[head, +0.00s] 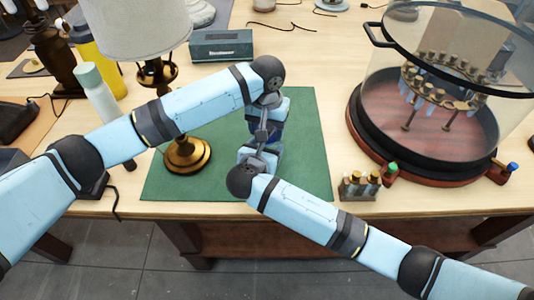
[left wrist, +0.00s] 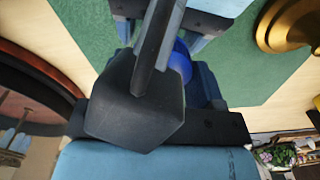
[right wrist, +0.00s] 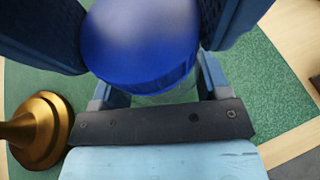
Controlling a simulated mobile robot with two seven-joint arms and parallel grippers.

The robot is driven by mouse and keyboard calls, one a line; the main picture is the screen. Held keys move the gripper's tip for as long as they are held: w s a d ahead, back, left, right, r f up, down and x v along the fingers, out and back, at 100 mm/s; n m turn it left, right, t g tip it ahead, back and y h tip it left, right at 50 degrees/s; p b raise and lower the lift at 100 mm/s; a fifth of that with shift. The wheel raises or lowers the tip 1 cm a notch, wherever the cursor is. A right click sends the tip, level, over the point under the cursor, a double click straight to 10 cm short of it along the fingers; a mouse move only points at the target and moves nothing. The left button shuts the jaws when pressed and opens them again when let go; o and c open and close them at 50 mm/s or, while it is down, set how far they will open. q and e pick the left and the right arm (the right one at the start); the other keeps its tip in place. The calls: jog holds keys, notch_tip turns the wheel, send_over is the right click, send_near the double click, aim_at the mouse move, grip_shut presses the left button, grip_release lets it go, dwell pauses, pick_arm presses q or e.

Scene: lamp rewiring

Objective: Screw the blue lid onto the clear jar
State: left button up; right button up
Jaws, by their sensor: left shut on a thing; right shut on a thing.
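The blue lid (right wrist: 140,45) fills the top middle of the right wrist view, held between the dark blue finger pads of my left gripper (head: 268,128). Part of the lid also shows in the left wrist view (left wrist: 180,62), behind a dark block. A sliver of the clear jar (right wrist: 168,96) shows directly below the lid's rim. My right gripper (head: 264,150) is shut on the jar from the front side. The lid lies over the jar's top; whether the threads engage cannot be seen. In the head view the grippers hide most of both.
The green mat (head: 308,150) lies under both grippers. A brass-based lamp (head: 188,154) stands close on the left. A small rack of vials (head: 358,186) sits at the front edge, beside a large glass-walled round case (head: 430,150). A teal box (head: 221,45) is behind.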

pick_arm(q)
jog(key=o, duration=1)
jog(key=shift+r, duration=2.3)
jog(key=shift+c, duration=0.2)
jog(key=shift+r+m, duration=0.6)
jog(key=shift+r, duration=1.1)
